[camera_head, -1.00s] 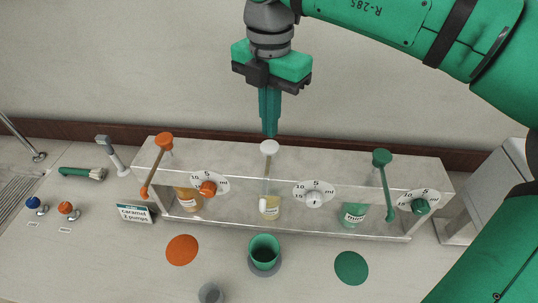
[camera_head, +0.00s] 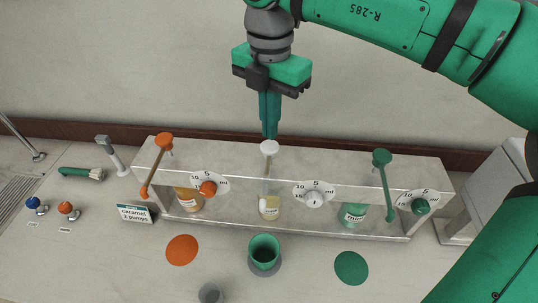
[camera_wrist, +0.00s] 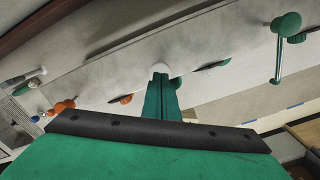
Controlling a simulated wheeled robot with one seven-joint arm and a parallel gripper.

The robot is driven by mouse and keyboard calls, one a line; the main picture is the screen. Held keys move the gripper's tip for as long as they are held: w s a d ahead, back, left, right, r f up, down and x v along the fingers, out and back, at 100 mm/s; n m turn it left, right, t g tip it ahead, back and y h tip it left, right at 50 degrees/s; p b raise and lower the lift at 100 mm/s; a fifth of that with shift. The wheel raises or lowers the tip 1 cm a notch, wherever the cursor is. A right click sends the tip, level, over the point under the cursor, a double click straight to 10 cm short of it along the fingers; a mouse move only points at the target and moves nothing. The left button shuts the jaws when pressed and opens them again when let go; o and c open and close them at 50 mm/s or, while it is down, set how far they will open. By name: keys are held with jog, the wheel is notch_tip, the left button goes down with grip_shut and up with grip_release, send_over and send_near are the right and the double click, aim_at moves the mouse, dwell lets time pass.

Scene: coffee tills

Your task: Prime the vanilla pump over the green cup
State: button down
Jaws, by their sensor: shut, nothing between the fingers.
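The vanilla pump (camera_head: 268,150) is the middle one, with a white round head on a pale stem above a bottle of pale yellow syrup (camera_head: 270,207). The green cup (camera_head: 264,250) stands upright on a grey round mat (camera_head: 252,270) in front of that bottle. My gripper (camera_head: 270,136) points down with its fingers shut and empty, its tips just at or above the white pump head. In the wrist view the white head (camera_wrist: 160,68) shows right beyond the fingertips (camera_wrist: 162,84). I cannot tell whether the tips touch it.
An orange disc (camera_head: 182,250) and a green disc (camera_head: 351,268) lie in front. A caramel sign (camera_head: 134,213) stands at left.

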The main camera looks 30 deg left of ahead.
aim_at(270, 145)
jog(key=shift+f, duration=1.65)
jog(key=shift+r, duration=2)
jog(key=shift+f, duration=0.15)
jog(key=shift+f, duration=1.8)
jog(key=shift+r, duration=1.95)
